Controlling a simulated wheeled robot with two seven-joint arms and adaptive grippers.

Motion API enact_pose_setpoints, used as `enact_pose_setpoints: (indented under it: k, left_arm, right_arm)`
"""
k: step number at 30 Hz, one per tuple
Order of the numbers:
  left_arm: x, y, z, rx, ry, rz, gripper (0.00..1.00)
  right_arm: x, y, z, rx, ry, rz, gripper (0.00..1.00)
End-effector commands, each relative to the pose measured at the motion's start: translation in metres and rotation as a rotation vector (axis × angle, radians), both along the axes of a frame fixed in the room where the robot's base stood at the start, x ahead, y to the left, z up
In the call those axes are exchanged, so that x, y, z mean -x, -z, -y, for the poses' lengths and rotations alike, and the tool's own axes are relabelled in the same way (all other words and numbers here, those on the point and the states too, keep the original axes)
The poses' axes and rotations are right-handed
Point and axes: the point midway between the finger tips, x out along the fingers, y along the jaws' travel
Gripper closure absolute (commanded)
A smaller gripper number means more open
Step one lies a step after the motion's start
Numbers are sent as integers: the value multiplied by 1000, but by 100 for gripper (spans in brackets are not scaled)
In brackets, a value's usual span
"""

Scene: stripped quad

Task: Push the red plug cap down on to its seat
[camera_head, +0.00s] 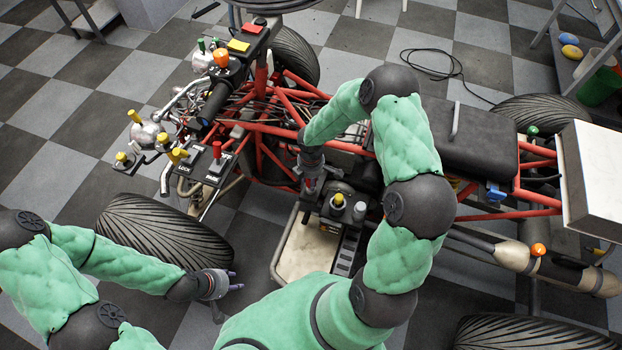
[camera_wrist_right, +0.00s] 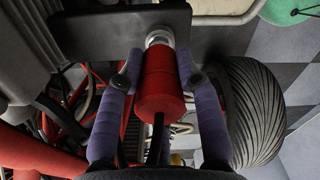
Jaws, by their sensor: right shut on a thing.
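The red plug cap (camera_wrist_right: 160,85) is a red cylinder in the right wrist view. Beyond its far end shows a silver metal neck (camera_wrist_right: 160,38); I cannot tell whether a gap lies between cap and seat. My right gripper (camera_wrist_right: 159,66) has its two purple fingers along both sides of the cap, shut on it. In the head view my right gripper (camera_head: 312,182) is over the quad's near side, and the arm and hand largely hide the cap. My left gripper (camera_head: 236,281) is empty, fingers a little apart, over the floor right of the front wheel.
The stripped quad's red tube frame (camera_head: 345,146) surrounds the right hand. Close by are a yellow-capped plug (camera_head: 338,200), a beige footboard (camera_head: 308,243) and a black seat (camera_head: 468,150). A front tyre (camera_head: 160,235) stands above the left arm.

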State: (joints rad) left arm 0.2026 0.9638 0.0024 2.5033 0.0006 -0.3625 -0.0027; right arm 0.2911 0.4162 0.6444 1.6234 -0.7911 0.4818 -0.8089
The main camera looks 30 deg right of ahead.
Motion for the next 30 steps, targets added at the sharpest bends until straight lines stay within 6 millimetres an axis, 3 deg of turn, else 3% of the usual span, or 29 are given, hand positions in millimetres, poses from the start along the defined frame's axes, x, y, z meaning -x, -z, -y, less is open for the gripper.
enact_pose_setpoints:
  k: [20,21,23,30]
  left_arm:
    - [0,12,0,0,0,0,60]
    - [0,11,0,0,0,0,60]
    - [0,11,0,0,0,0,60]
    - [0,11,0,0,0,0,60]
  right_arm:
    - [0,15,0,0,0,0,97]
    - [0,14,0,0,0,0,54]
    - [0,14,0,0,0,0,38]
    - [0,14,0,0,0,0,38]
